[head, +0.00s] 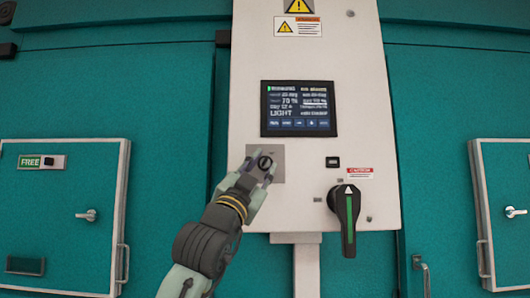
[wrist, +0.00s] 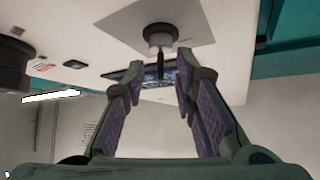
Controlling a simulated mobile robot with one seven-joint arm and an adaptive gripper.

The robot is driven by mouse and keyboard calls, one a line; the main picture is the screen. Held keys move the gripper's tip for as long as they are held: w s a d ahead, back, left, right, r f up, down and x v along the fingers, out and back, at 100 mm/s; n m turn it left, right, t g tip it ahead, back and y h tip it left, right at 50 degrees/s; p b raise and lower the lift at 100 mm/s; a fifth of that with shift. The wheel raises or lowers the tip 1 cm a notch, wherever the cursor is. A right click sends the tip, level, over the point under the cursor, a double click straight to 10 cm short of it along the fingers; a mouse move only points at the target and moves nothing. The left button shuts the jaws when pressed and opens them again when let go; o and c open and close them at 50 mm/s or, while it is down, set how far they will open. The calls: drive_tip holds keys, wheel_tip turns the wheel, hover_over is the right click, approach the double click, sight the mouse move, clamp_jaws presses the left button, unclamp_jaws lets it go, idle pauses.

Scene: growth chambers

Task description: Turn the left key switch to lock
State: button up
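A key switch (head: 265,162) sits on a square grey plate (head: 279,164) on the white control panel. In the wrist view the key switch (wrist: 159,34) is a round collar with a dark narrow key (wrist: 160,63) pointing down in the picture. My gripper (head: 262,172) is in front of the plate, its fingers partly hiding the switch in the head view. In the wrist view my gripper (wrist: 159,64) is open, one fingertip on each side of the key, with gaps visible on both sides. I cannot tell how deep the key lies between the fingers.
A touchscreen (head: 298,108) is above the plate. A black rotary handle (head: 347,217) with a green stripe sticks out at the lower right of the panel. Teal chamber doors with small hatches (head: 65,220) (head: 505,215) flank the panel; the left hatch bears a green FREE sign (head: 31,161).

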drive_tip(key=shift+p+x, duration=0.4)
drive_tip(key=shift+x, duration=0.9)
drive_tip(key=shift+c, duration=0.5)
clamp_jaws()
